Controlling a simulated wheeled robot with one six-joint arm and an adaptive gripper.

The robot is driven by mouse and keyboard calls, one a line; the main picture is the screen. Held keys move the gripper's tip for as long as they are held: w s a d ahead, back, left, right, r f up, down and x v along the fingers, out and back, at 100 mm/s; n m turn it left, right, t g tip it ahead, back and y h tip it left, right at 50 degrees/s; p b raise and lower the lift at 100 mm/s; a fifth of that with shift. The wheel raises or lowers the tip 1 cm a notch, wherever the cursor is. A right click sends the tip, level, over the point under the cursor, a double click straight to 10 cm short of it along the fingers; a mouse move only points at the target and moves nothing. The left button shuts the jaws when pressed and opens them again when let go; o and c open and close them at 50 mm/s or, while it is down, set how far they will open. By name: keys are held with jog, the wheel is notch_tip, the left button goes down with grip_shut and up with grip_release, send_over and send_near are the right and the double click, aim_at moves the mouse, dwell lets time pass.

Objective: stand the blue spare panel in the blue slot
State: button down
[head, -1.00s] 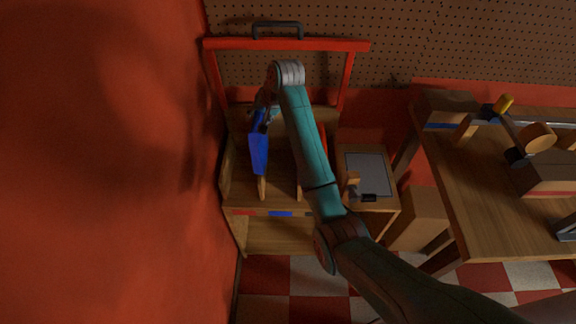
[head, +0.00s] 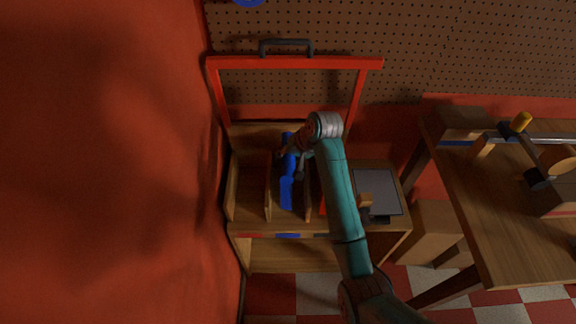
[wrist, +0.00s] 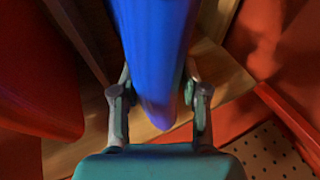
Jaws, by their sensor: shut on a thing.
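The blue spare panel (head: 286,193) is upright and edge-on to the head view, over the middle slot of the wooden rack (head: 236,220). The blue slot's blue mark (head: 288,236) is on the rack's front edge, about in line with the panel. Wooden dividers (head: 267,190) stand on either side of the panel. My gripper (head: 293,166) is shut on the panel near its back part. In the wrist view the panel (wrist: 155,55) runs between the two fingers. I cannot tell whether its lower edge touches the slot floor.
A red panel (head: 322,198) stands to the right of the right divider, partly behind my arm. A red frame (head: 290,62) with a dark handle (head: 286,46) rises at the rack's back. A grey-topped stand (head: 376,190) and a cluttered workbench (head: 500,220) are on the right. A red wall borders the left.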

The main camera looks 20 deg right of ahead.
jog(key=shift+f, duration=1.9)
jog(key=c, duration=0.6)
grip_release()
jog(key=v, duration=1.2)
jog(key=shift+s, duration=0.15)
